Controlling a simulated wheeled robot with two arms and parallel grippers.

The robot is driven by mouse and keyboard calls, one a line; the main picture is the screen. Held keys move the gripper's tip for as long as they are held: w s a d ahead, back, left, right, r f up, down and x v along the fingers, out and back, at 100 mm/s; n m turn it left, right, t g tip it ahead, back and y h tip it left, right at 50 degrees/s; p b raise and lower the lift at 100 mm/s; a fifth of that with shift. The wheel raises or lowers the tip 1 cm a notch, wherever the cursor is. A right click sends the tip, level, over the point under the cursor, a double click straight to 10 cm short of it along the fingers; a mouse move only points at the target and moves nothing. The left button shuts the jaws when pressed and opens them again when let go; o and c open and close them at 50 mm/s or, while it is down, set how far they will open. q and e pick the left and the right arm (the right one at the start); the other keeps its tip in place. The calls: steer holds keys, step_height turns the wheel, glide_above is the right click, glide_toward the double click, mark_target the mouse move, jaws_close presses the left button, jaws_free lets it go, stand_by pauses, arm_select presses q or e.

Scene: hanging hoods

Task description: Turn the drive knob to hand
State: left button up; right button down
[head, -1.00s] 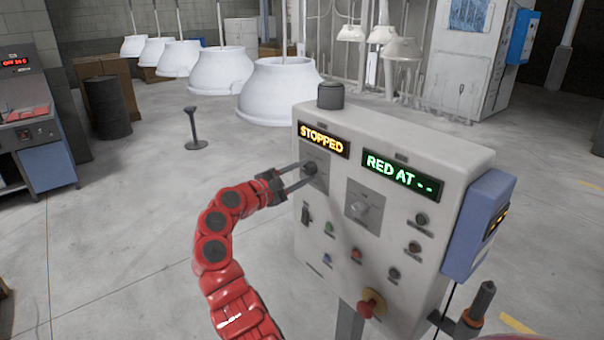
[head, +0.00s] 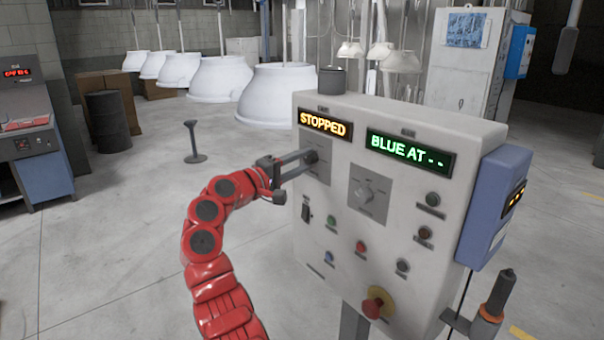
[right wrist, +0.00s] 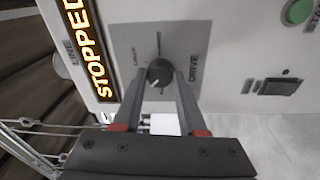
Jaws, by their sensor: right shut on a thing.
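The drive knob (right wrist: 160,72) is a small dark round knob on a grey plate lettered DRIVE, in the middle of the right wrist view. In the head view the same plate (head: 317,174) is at the panel's upper left, under the amber STOPPED display (head: 325,125). My right gripper (head: 308,158) reaches it from the left. In the right wrist view its fingers lie on both sides of the knob, shut on it. The lettering around the knob is too small to read surely. My left gripper is not in view.
A green display (head: 411,151) reads BLUE AT - -. A blue box (head: 497,205) is on the panel's right side. White hoods (head: 275,97) hang behind.

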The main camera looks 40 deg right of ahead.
steer(key=m, duration=0.1)
steer(key=m+b, duration=0.2)
steer(key=m, duration=0.1)
steer(key=shift+f+g, duration=0.3)
steer(key=shift+g, duration=0.1)
steer(key=m+b, duration=0.2)
steer(key=m, duration=0.2)
steer(key=shift+g+b, duration=0.3)
steer(key=m+b, duration=0.1)
steer(key=m, duration=0.3)
steer(key=shift+w+r+b, duration=0.1)
steer(key=shift+b, duration=0.25)
steer(key=m+g+b, duration=0.1)
steer(key=m, duration=0.3)
steer(key=shift+r, duration=0.1)
steer(key=m, duration=0.2)
steer(key=shift+m, duration=0.4)
steer(key=m, duration=0.3)
steer(key=shift+r+g, duration=0.1)
steer(key=shift+g, duration=0.2)
steer(key=m, duration=0.4)
steer(key=shift+r+m+p, duration=0.1)
steer(key=shift+m+p, duration=0.2)
steer(key=shift+p, duration=0.05)
steer(key=shift+m+y+p, duration=0.3)
steer(key=shift+m, duration=1.2)
